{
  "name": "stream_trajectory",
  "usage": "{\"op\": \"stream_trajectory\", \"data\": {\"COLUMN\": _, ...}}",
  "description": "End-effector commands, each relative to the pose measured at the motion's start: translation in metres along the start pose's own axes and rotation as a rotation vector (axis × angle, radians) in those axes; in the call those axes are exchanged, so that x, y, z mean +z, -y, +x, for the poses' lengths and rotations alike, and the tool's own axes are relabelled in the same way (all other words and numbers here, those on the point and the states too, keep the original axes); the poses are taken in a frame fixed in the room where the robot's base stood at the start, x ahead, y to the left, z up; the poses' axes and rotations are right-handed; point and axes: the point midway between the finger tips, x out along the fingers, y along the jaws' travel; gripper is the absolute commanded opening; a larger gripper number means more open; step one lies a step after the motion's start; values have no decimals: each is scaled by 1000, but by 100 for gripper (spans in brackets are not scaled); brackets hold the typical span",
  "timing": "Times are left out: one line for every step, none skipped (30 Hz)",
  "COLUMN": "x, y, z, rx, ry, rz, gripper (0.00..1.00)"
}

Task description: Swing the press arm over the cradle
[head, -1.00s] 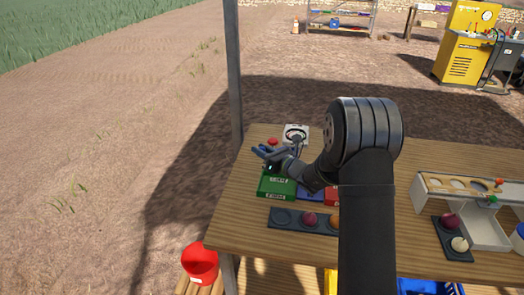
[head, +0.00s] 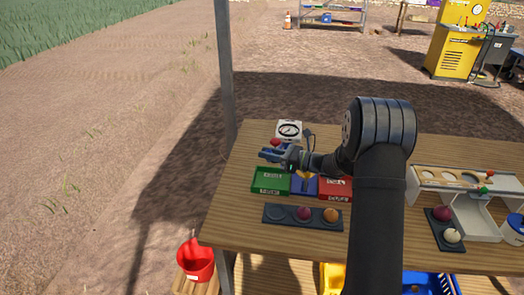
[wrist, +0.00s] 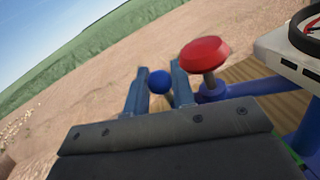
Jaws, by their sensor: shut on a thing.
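The press arm is a blue bar (wrist: 262,88) carrying a red mushroom-shaped knob (wrist: 205,54) in the wrist view. The red knob also shows small in the head view (head: 275,142). A blue ball knob (wrist: 160,82) sits between the two fingers of my gripper (wrist: 159,88), which is shut on it. In the head view my gripper (head: 270,154) is at the back left of the table, just in front of the red knob. I cannot make out the cradle clearly; my gripper and forearm cover part of the press.
A white dial gauge (head: 289,131) stands right behind the press. Green (head: 270,188) and red (head: 335,196) boxes stand in front, with a blue box (head: 304,192) between them. A dark tray (head: 274,221) holds onions nearer. A white rack (head: 420,174) is at the right.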

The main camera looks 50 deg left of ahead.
Motion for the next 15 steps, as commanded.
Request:
{"op": "stream_trajectory", "data": {"x": 0, "y": 1, "z": -4, "rx": 23, "ry": -3, "rz": -1, "gripper": 0}}
{"op": "stream_trajectory", "data": {"x": 0, "y": 0, "z": -6, "rx": 38, "ry": -6, "rz": -1, "gripper": 0}}
{"op": "stream_trajectory", "data": {"x": 0, "y": 0, "z": -9, "rx": 55, "ry": -9, "rz": -1, "gripper": 0}}
{"op": "stream_trajectory", "data": {"x": 0, "y": -1, "z": -11, "rx": 66, "ry": -12, "rz": -2, "gripper": 0}}
{"op": "stream_trajectory", "data": {"x": 0, "y": -1, "z": -12, "rx": 77, "ry": -13, "rz": -2, "gripper": 0}}
{"op": "stream_trajectory", "data": {"x": 0, "y": -1, "z": -14, "rx": 89, "ry": -16, "rz": -2, "gripper": 0}}
{"op": "stream_trajectory", "data": {"x": 0, "y": -2, "z": -15, "rx": 97, "ry": -18, "rz": -1, "gripper": 0}}
{"op": "stream_trajectory", "data": {"x": 0, "y": -2, "z": -16, "rx": 104, "ry": -19, "rz": -1, "gripper": 0}}
{"op": "stream_trajectory", "data": {"x": 1, "y": -2, "z": -17, "rx": 111, "ry": -20, "rz": -1, "gripper": 0}}
{"op": "stream_trajectory", "data": {"x": 1, "y": -2, "z": -18, "rx": 116, "ry": -21, "rz": -1, "gripper": 0}}
{"op": "stream_trajectory", "data": {"x": 0, "y": -2, "z": -18, "rx": 120, "ry": -22, "rz": -1, "gripper": 0}}
{"op": "stream_trajectory", "data": {"x": 0, "y": -2, "z": -19, "rx": 123, "ry": -23, "rz": -2, "gripper": 0}}
{"op": "stream_trajectory", "data": {"x": 0, "y": -2, "z": -19, "rx": 125, "ry": -23, "rz": -2, "gripper": 0}}
{"op": "stream_trajectory", "data": {"x": 0, "y": -2, "z": -19, "rx": 127, "ry": -24, "rz": -2, "gripper": 0}}
{"op": "stream_trajectory", "data": {"x": 0, "y": -2, "z": -19, "rx": 128, "ry": -24, "rz": -2, "gripper": 0}}
